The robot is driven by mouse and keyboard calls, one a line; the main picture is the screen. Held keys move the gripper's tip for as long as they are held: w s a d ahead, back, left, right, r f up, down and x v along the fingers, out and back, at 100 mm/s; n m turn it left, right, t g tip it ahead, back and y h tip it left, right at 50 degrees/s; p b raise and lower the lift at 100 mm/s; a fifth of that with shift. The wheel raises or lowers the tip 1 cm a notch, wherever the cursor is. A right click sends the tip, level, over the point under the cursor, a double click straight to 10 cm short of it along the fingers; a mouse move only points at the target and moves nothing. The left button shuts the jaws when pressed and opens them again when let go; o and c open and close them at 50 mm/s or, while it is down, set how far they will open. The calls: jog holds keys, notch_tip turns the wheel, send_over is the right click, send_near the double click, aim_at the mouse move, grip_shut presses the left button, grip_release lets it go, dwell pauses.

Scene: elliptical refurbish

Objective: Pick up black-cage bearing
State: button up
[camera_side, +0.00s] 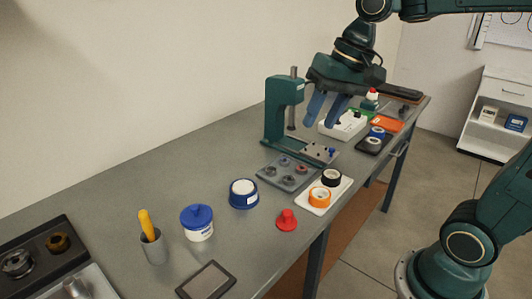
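A grey tray (262,178) in the middle of the bench holds several small ring-shaped bearings. A dark bearing (288,181) lies near its front, and a brownish one (302,169) lies at the right. They are too small to tell which has the black cage.
The green press (273,120) stands just behind the tray. A white tray (343,192) with black and orange rings, a red knob-shaped piece (286,220) and a blue-banded tub (243,194) are nearby. The bench's front edge runs along the right.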

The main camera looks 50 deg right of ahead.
jog(key=w+d+f+m+g+y, duration=0.1)
jog(key=w+d+f+m, duration=0.15)
jog(key=w, duration=0.35)
jog(key=w+d+f+m+g+y, duration=0.1)
jog(key=w+d+f+m+g, duration=0.15)
jog(key=w+d, duration=0.2)
jog(key=w+d+f+m+g, duration=0.1)
jog(key=w+d+f+m, duration=0.3)
jog(key=d+f, duration=0.4)
jog(key=shift+w+d+f+m+y, duration=0.3)
jog(key=shift+w+d, duration=0.35)
jog(key=shift+w, duration=0.2)
jog(key=shift+a+f, duration=0.15)
send_near(289, 180)
jog(key=shift+w+a+f, duration=0.1)
jog(key=shift+a+f, duration=0.05)
jog(key=shift+f, duration=0.5)
jog(key=shift+w+a+f, duration=0.1)
jog(key=shift+f, duration=0.55)
jog(key=shift+f, duration=0.1)
